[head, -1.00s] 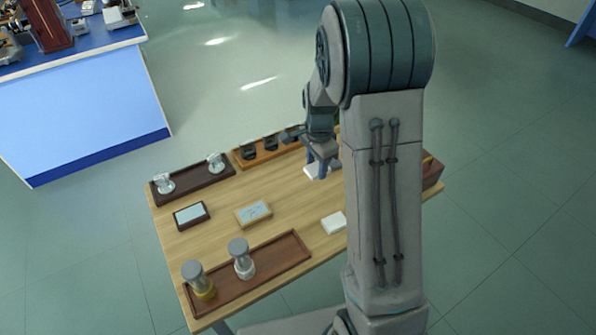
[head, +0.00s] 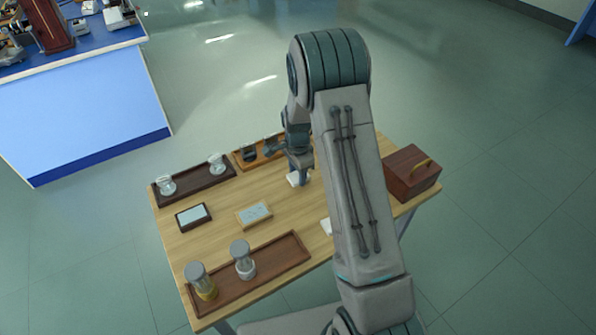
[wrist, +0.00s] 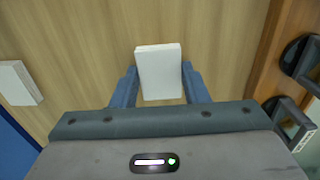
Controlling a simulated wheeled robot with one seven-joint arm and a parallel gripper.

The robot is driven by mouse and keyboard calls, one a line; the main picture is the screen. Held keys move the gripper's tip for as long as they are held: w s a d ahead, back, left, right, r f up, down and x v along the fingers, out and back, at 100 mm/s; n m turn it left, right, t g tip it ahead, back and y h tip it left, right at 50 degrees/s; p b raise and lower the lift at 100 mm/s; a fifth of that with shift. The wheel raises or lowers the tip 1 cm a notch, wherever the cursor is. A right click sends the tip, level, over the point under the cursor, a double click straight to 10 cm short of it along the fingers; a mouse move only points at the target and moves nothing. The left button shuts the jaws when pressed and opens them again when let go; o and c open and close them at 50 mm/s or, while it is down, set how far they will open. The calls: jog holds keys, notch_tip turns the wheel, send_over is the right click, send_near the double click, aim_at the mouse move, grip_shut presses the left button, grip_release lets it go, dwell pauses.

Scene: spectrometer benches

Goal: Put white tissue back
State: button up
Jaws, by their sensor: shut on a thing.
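My gripper (head: 299,177) is shut on a white tissue (head: 292,180) over the back right part of the wooden table. In the wrist view the white tissue (wrist: 159,72) is a flat pale block between the two blue fingers. I cannot tell whether it touches the table or hangs just above it. A second white block (wrist: 18,83) lies on the table at the left of the wrist view. In the head view this second block (head: 326,228) is mostly hidden behind my arm.
An orange-brown rack (head: 240,163) with dark holders is at the back, a dark tray (head: 196,182) with glassware beside it. A dark-framed box (head: 193,216) and light-framed box (head: 254,214) lie mid-table. A brown tray (head: 280,256) with jars is in front. A handled wooden box (head: 408,180) stands right.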

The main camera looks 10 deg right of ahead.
jog(key=shift+f, duration=0.2)
jog(key=o, duration=0.9)
jog(key=shift+r, duration=0.1)
jog(key=shift+r, duration=0.1)
notch_tip(320, 180, up, 12)
jog(key=s+r+n+t, duration=0.2)
jog(key=s+r+n, duration=0.5)
jog(key=s+r, duration=0.5)
jog(key=shift+s+d+n+t+b, duration=0.15)
jog(key=shift+s+n, duration=1.1)
jog(key=shift+s, duration=1.4)
jog(key=shift+s+a+n+t+b, duration=0.15)
jog(key=shift+s+n, duration=1.05)
jog(key=shift+s, duration=1.4)
jog(key=shift+s+d+n+t+b, duration=0.15)
jog(key=shift+s+n, duration=1.1)
jog(key=shift+s, duration=1.4)
